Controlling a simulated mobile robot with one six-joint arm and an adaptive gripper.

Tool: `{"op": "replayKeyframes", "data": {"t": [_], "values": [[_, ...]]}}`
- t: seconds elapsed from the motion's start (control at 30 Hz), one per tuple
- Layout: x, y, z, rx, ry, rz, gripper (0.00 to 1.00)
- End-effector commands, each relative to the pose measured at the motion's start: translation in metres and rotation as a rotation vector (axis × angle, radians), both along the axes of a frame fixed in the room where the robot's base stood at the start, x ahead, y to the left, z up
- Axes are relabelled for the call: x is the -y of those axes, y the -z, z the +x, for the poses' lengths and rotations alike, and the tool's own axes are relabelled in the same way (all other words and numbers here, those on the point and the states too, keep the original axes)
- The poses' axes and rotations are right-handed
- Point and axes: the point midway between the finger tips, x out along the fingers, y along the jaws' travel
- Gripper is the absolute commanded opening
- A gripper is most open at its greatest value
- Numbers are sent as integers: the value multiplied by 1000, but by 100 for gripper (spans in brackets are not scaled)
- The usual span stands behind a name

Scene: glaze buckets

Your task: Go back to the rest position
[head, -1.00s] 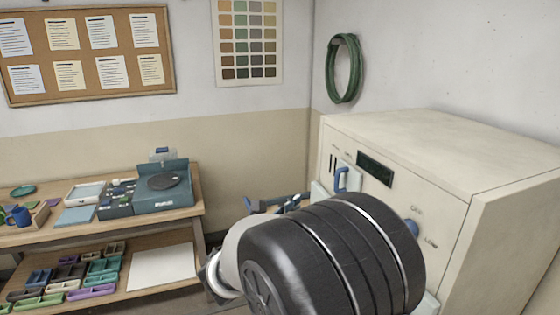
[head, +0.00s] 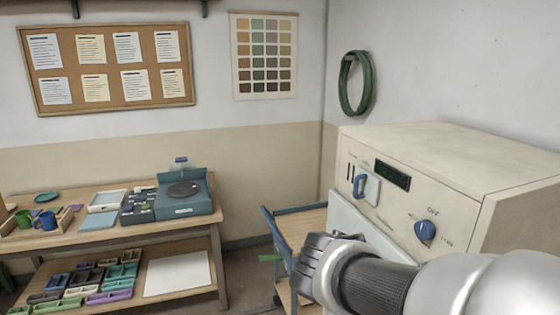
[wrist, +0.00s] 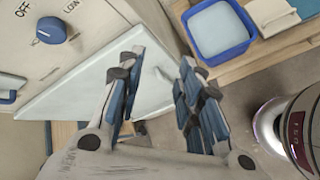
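My gripper (wrist: 162,62) shows in the wrist view with its two blue-padded fingers apart and nothing between them. Beyond the fingers is the pale front of the cream cabinet, with a white panel (wrist: 120,80) behind the left finger. In the head view, my arm crosses the lower right, in front of the cream cabinet (head: 450,160). The fingers cannot be made out clearly there.
The cabinet has a blue knob (head: 425,231) and a blue handle (head: 360,187). A cart (head: 295,222) stands beside it. A workbench (head: 120,240) with mugs and trays is at left. A blue tub (wrist: 218,28) shows in the wrist view. Floor shows between bench and cart.

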Motion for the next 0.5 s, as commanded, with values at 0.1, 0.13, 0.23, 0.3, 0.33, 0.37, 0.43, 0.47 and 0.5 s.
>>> {"op": "replayKeyframes", "data": {"t": [0.1,0.13,0.23,0.3,0.33,0.37,0.43,0.47,0.5], "values": [[-3,14,-64,138,248,307,33],[-8,18,-78,172,309,383,33],[-30,29,-113,287,501,626,33],[-47,33,-130,360,619,775,33],[-54,34,-134,387,662,833,33],[-61,35,-139,412,703,885,33],[-74,35,-146,460,778,987,33],[-78,35,-147,475,803,1021,33],[-83,34,-149,491,831,1058,33]]}}
